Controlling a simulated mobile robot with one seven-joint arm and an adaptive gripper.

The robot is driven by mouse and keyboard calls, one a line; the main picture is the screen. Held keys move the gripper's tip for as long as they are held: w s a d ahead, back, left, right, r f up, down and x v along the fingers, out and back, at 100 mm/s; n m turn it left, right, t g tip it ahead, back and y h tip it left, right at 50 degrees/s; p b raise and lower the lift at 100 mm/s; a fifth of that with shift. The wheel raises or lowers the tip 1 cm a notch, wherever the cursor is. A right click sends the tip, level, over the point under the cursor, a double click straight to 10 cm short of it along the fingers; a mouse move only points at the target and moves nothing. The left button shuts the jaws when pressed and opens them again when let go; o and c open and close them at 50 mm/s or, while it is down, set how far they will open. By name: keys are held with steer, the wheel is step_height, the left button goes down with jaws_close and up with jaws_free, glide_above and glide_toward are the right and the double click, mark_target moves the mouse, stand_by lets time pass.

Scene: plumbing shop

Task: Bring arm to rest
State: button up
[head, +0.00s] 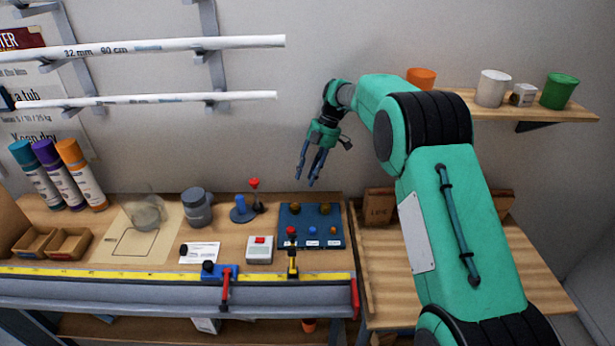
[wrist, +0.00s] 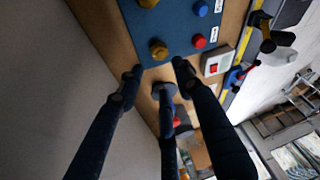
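My green arm reaches up from the lower right in the head view and bends over to the left. My gripper (head: 310,178) hangs from it, fingers pointing down, above the back of the bench near the blue panel. Its dark fingers are spread apart with nothing between them. In the wrist view the gripper (wrist: 155,80) also shows open and empty, with the blue panel (wrist: 180,28) beyond its fingertips.
The bench (head: 165,205) holds a blue panel with knobs (head: 311,222), a red-button box (head: 259,250), a blue stand (head: 242,210), a grey fitting (head: 196,207) and a clear container (head: 146,212). Pipes (head: 150,47) hang on the wall; a shelf with cups (head: 493,88) is at right.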

steer(key=s+d+r+m+t+h, duration=0.1)
steer(key=s+d+r+m, duration=0.3)
steer(key=s+r, duration=0.3)
steer(key=s+d+r+m+t, duration=0.1)
steer(key=s+d+r+m, duration=0.2)
steer(key=s+r, duration=0.35)
steer(key=s+d+r+m+t+h, duration=0.1)
steer(key=s+d+r+m+t, duration=0.1)
steer(key=s+d+r+m, duration=0.4)
steer(key=s+d+m+t, duration=0.1)
steer(key=s+d+m, duration=0.1)
steer(key=s, duration=0.8)
steer(key=s+d+f+m+t+h, duration=0.1)
steer(key=s+m, duration=0.4)
steer(key=s, duration=0.6)
steer(key=s+d+f+m+t+h, duration=0.1)
steer(key=s+d+m, duration=0.2)
steer(key=s, duration=0.8)
steer(key=shift+m+t, duration=0.4)
steer(key=shift+m, duration=0.1)
steer(key=shift+d, duration=0.1)
